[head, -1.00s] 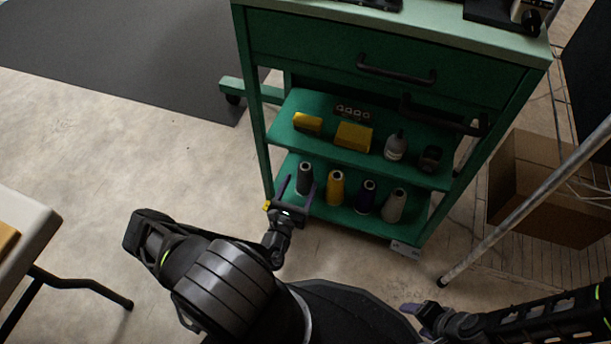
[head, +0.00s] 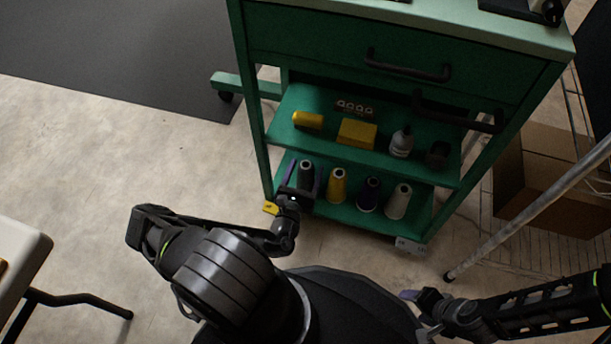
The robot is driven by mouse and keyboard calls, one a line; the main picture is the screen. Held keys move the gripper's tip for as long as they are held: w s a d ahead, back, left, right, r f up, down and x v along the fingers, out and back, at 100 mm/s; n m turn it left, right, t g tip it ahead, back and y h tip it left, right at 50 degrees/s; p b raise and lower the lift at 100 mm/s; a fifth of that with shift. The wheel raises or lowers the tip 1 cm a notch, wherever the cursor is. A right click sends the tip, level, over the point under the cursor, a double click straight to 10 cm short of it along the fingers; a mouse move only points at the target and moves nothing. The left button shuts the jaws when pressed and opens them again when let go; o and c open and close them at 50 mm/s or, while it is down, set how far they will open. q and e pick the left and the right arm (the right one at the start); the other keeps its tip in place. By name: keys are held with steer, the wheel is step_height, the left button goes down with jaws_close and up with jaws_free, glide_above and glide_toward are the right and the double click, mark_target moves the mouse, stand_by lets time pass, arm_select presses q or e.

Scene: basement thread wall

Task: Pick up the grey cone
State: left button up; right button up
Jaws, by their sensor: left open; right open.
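Several thread cones stand in a row on the bottom shelf (head: 335,209) of the green cart. From left to right they are a dark grey cone (head: 306,170), a yellow cone (head: 337,186), a dark purple cone (head: 369,195) and a pale grey cone (head: 398,202). My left gripper (head: 303,177) is open, with one finger on each side of the dark grey cone. Its palm hides the cone's lower part, and I cannot tell whether the fingers touch it. My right gripper (head: 412,296) is low at the right, away from the cart, with only part of its fingers showing.
The shelf above holds yellow blocks (head: 356,133), a grey bottle (head: 401,142) and a small dark item (head: 437,154). A metal pole (head: 530,207) and a cardboard box (head: 550,180) stand right of the cart. A white table (head: 25,250) is at the left.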

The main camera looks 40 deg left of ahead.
arm_select(q)
jaws_close()
stand_by(0.8)
